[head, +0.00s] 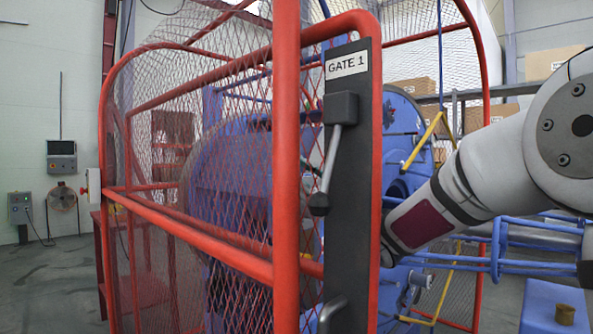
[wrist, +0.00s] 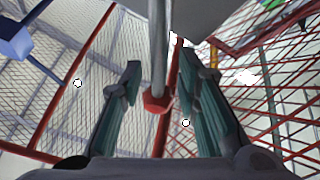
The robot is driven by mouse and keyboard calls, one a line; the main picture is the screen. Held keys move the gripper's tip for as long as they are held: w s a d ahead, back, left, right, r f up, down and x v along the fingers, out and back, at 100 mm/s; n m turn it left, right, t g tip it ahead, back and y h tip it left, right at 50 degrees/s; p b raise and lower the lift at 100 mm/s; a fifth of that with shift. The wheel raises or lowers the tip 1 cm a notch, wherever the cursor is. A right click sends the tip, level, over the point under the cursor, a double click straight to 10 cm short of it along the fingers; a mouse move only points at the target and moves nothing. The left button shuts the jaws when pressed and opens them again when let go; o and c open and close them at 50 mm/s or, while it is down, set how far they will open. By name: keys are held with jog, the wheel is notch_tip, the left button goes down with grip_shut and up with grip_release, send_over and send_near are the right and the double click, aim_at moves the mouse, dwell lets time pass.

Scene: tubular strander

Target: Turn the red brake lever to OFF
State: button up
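In the wrist view a grey rod with a red faceted knob (wrist: 157,100) runs down from a grey housing (wrist: 215,15); it looks like the brake lever. My gripper (wrist: 160,62) is open, with one finger on each side of the rod and knob. Gaps show on both sides, so neither finger appears to touch it. No OFF marking is readable. In the head view my gripper and the red knob are hidden behind the gate's dark panel (head: 348,205); only my arm shows, reaching in from the right.
A red mesh guard with a gate post (head: 286,170) stands in front. The gate panel carries a "GATE 1" label (head: 346,65) and a grey handle with a black knob (head: 320,204). A blue machine (head: 235,190) is behind the mesh. Blue rails (head: 540,232) lie under my arm.

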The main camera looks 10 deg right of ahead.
jog(key=v, duration=1.2)
